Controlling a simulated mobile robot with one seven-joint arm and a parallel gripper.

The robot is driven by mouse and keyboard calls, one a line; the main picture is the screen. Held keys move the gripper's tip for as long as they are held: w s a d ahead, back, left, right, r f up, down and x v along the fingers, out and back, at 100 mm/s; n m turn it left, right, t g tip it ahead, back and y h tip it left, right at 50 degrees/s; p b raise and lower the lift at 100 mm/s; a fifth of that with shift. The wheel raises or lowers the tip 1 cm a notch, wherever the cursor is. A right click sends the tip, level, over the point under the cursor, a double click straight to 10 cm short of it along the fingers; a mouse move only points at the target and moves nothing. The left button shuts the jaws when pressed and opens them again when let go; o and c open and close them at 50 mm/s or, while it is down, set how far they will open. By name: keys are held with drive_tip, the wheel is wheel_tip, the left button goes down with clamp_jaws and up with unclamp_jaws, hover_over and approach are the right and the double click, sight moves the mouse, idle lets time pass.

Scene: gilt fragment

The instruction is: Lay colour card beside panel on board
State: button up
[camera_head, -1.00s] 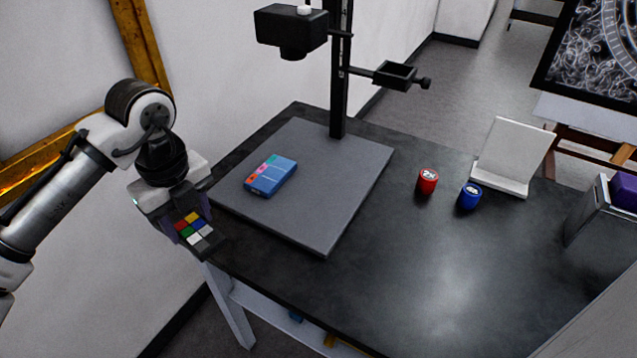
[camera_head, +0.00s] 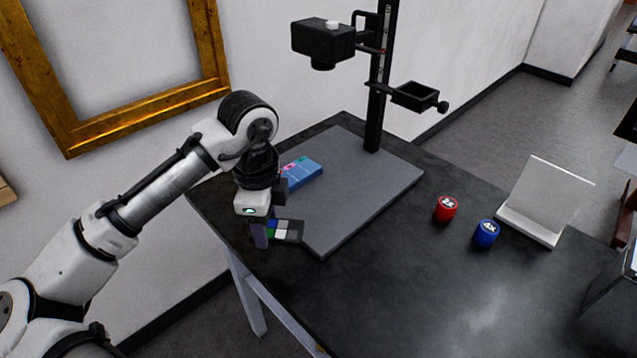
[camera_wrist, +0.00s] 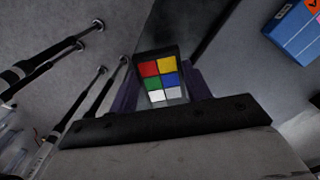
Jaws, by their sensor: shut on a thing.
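The colour card (camera_head: 287,230), a small dark card with coloured and grey squares, is held in my gripper (camera_head: 262,232) near the left edge of the board. In the wrist view the card (camera_wrist: 161,80) sits between the purple fingers, its red, yellow, green, blue and pale squares facing the camera. The grey board (camera_head: 345,205) lies on the dark table under the camera stand. The blue panel (camera_head: 304,174) with coloured marks lies on the board, partly hidden by my arm; it also shows at the upper right of the wrist view (camera_wrist: 297,32).
A camera (camera_head: 322,42) on a black column (camera_head: 381,90) with a side bracket (camera_head: 414,95) rises at the board's back. A red 2x weight (camera_head: 446,208), a blue 4x weight (camera_head: 486,233) and a white stand (camera_head: 543,200) are right. The board's right half is clear.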

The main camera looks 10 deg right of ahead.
sight(269, 229)
drive_tip(key=n, duration=0.3)
drive_tip(key=f+n, duration=0.1)
drive_tip(key=n, duration=0.2)
drive_tip(key=shift+p, duration=0.3)
drive_tip(key=n, duration=0.6)
drive_tip(key=shift+f+n+p, duration=0.3)
drive_tip(key=n, duration=0.6)
drive_tip(key=shift+s+d+f, duration=0.15)
drive_tip(key=shift+f, duration=0.25)
drive_tip(key=n, duration=0.3)
drive_tip(key=n+p, duration=0.1)
drive_tip(key=shift+d+f, duration=0.1)
drive_tip(key=shift+f, duration=0.2)
drive_tip(key=shift+n, duration=0.4)
drive_tip(key=w+d+p, duration=0.1)
drive_tip(key=w+d, duration=0.2)
drive_tip(key=d, duration=0.2)
drive_tip(key=w+d+p, duration=0.2)
drive_tip(key=w+d, duration=0.1)
drive_tip(key=d, duration=0.2)
drive_tip(key=w+d+p, duration=0.1)
drive_tip(key=w+d, duration=0.2)
drive_tip(key=d, duration=0.2)
drive_tip(key=shift+w, duration=0.4)
drive_tip(key=shift+f+p, duration=0.85)
drive_tip(key=shift+f, duration=0.95)
drive_tip(key=shift+f, duration=0.1)
drive_tip(key=o, duration=1.1)
drive_tip(key=shift+c, duration=0.2)
